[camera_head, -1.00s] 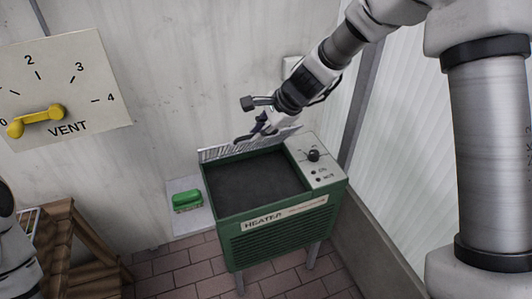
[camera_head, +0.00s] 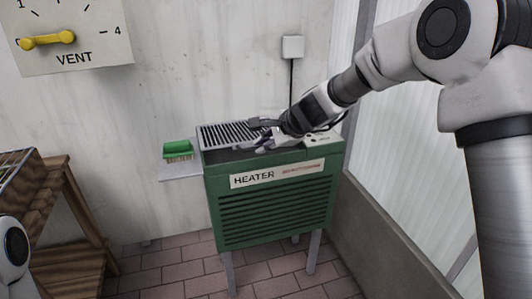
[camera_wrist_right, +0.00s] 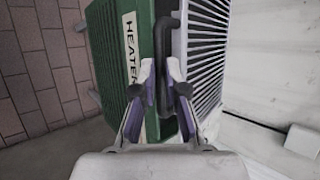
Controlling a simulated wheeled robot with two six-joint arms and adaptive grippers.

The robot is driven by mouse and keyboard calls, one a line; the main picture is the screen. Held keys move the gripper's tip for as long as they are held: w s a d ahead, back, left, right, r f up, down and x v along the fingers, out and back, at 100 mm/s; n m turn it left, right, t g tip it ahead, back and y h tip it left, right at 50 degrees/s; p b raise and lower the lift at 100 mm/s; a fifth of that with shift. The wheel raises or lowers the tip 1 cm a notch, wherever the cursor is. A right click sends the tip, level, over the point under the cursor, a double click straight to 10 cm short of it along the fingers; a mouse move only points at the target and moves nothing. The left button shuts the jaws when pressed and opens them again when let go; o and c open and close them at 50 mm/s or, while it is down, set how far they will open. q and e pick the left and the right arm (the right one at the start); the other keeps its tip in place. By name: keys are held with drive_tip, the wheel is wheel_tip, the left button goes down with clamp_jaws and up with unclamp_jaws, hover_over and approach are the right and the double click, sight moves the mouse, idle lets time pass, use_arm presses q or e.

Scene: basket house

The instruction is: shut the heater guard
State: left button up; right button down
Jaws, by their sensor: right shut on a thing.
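The green heater (camera_head: 275,205) stands on legs against the wall. Its light slatted guard (camera_head: 225,134) is hinged along the back and sits low over the top at a shallow tilt. A dark strip of the opening shows along the front. My right gripper (camera_head: 262,143) is at the guard's front edge. In the right wrist view the gripper (camera_wrist_right: 161,78) is shut on the dark guard handle (camera_wrist_right: 168,30), with the slats (camera_wrist_right: 205,45) to the right and the green front (camera_wrist_right: 145,20) to the left. My left gripper is out of view.
A green brush (camera_head: 177,150) lies on a pale shelf (camera_head: 178,173) left of the heater. A wooden stand (camera_head: 75,215) is at the left. A vent dial with a yellow lever (camera_head: 47,40) is on the wall. A low ledge and panels stand at the right.

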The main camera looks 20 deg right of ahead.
drive_tip(key=f+b, duration=0.1)
drive_tip(key=f, duration=0.1)
drive_tip(key=f+b, duration=0.1)
drive_tip(key=shift+s+f, duration=0.35)
drive_tip(key=shift+s, duration=0.05)
drive_tip(key=c, duration=1.3)
unclamp_jaws()
drive_tip(key=shift+a+r+p, duration=0.1)
drive_tip(key=shift+r+p, duration=0.2)
drive_tip(key=shift+r, duration=0.15)
drive_tip(key=shift+c, duration=0.2)
drive_tip(key=shift+o, duration=0.7)
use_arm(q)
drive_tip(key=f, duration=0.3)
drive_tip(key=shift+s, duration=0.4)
use_arm(e)
drive_tip(key=v, duration=1.2)
